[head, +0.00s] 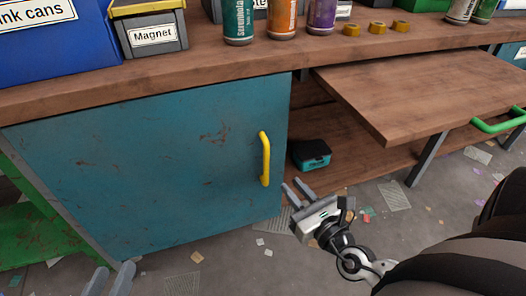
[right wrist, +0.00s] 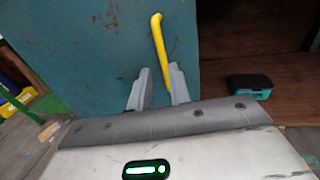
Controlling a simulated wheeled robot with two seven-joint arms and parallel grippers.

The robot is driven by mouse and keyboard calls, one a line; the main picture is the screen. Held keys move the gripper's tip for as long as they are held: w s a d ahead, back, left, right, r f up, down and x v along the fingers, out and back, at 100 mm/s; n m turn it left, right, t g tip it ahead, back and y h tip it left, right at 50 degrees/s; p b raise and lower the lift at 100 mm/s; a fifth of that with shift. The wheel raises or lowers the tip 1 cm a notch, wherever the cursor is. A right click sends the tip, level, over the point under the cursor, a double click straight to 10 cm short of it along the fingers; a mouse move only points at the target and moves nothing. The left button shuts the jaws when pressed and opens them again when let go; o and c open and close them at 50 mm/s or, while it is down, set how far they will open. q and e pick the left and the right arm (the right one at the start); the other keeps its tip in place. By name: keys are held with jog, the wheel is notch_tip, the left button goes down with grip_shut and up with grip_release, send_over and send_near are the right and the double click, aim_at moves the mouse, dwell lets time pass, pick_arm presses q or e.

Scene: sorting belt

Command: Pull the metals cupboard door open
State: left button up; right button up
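The blue cupboard door (head: 150,150), with worn paint, fills the left under the counter and appears closed; no label naming it is visible. Its vertical yellow handle (head: 265,159) is near the right edge. My right gripper (head: 293,185) is open and empty, just right of and below the handle's lower end. In the right wrist view, the handle (right wrist: 160,50) rises beyond the fingertips of the right gripper (right wrist: 158,72), its lower end near the right finger. Contact is not clear. My left gripper (head: 109,278) is open and empty at the bottom left, only its fingers showing.
A wooden counter (head: 220,62) runs above the door, holding bins, cans and brass nuts. An open shelf right of the door holds a black and teal box (head: 311,155). A pulled-out wooden board (head: 420,95) juts out at the right. Scraps litter the floor.

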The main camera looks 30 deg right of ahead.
aim_at(268, 158)
jog(key=w, duration=1.2)
jog(key=shift+w+d, duration=0.25)
jog(key=shift+w, duration=0.1)
